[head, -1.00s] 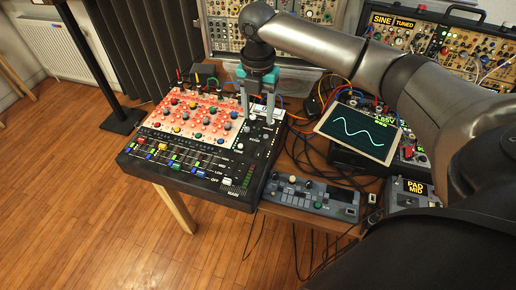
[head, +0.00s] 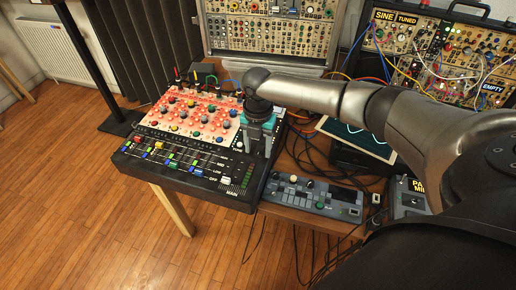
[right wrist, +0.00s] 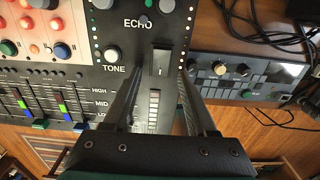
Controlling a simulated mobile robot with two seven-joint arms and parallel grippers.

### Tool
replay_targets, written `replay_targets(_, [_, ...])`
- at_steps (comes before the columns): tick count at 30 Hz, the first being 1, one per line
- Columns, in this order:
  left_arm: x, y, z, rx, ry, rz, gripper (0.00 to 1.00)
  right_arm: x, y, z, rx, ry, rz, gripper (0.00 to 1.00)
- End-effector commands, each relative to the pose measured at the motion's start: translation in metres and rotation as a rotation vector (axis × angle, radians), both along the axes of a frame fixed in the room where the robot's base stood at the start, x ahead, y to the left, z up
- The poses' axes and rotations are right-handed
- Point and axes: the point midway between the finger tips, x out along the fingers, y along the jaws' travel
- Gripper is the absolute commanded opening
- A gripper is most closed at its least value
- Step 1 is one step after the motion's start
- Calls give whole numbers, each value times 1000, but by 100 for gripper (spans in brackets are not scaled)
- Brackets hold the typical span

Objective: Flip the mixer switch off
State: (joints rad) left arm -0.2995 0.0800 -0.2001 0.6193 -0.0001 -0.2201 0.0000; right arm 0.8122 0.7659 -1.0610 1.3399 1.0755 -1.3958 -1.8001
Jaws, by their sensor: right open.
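The mixer (head: 200,187) is a black console with coloured knobs and several faders, at the left end of the table. In the right wrist view a black rocker switch (right wrist: 161,62) sits on its panel (right wrist: 85,72), below the ECHO label, with a small light mark on its lower part. I cannot tell which way it is tipped. My right gripper (head: 256,152) is low over the mixer's right part. In the right wrist view its open fingers (right wrist: 161,75) stand on either side of the switch, with nothing between them. The left gripper is not in view.
A grey control box (head: 313,197) with knobs stands right of the mixer. Loose cables (head: 315,150) lie behind it. A tablet (head: 352,140) is partly hidden behind my right arm. Modular synth racks (head: 270,30) stand at the back. The floor at the left is clear.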

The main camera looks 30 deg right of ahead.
Motion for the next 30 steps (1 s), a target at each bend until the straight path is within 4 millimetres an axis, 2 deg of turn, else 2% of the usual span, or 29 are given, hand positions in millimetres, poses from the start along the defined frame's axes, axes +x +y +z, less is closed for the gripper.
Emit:
replay_targets(9, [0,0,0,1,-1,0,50,0,0,-2,0,0,-1,56])
replay_targets(24, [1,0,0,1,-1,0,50,0,0,-2,0,0,-1,0])
replay_targets(30, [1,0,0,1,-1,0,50,0,0,-2,0,0,-1,0])
